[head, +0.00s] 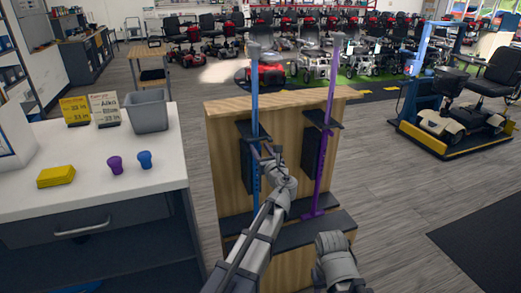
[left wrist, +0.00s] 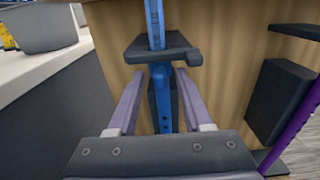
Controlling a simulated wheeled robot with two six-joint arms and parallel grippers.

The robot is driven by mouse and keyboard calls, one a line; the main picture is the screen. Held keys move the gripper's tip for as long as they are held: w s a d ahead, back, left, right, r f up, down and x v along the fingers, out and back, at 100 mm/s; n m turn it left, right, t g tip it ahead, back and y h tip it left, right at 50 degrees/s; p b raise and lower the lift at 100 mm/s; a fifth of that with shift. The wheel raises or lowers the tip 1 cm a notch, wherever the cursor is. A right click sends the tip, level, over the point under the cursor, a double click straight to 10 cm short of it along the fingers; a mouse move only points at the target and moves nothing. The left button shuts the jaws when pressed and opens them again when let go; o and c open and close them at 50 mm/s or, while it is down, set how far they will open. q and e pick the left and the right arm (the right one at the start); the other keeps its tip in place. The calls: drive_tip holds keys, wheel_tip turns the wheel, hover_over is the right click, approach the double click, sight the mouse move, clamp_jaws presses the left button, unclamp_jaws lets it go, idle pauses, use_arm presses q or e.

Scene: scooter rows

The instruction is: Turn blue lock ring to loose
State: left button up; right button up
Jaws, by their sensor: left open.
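A blue pole (head: 255,100) stands upright against a wooden display panel (head: 226,170). It passes through a black bracket (left wrist: 160,48) in the left wrist view. A wider blue part (left wrist: 162,85) shows on it just below the bracket; I cannot clearly tell whether this is the lock ring, or how it is turned. My left gripper (head: 266,153) is at the blue pole. In the left wrist view its two pale fingers (left wrist: 159,80) are open, one on each side of the pole, with gaps visible.
A purple pole (head: 324,150) stands to the right on the same panel. A white counter (head: 80,205) at left holds a grey bin (head: 147,110), a yellow block (head: 56,176), and small purple (head: 115,165) and blue (head: 145,159) pieces.

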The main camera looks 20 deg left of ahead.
use_arm(q)
drive_tip(key=shift+w+a, duration=0.1)
drive_tip(key=shift+c, duration=0.2)
clamp_jaws()
idle(0.4)
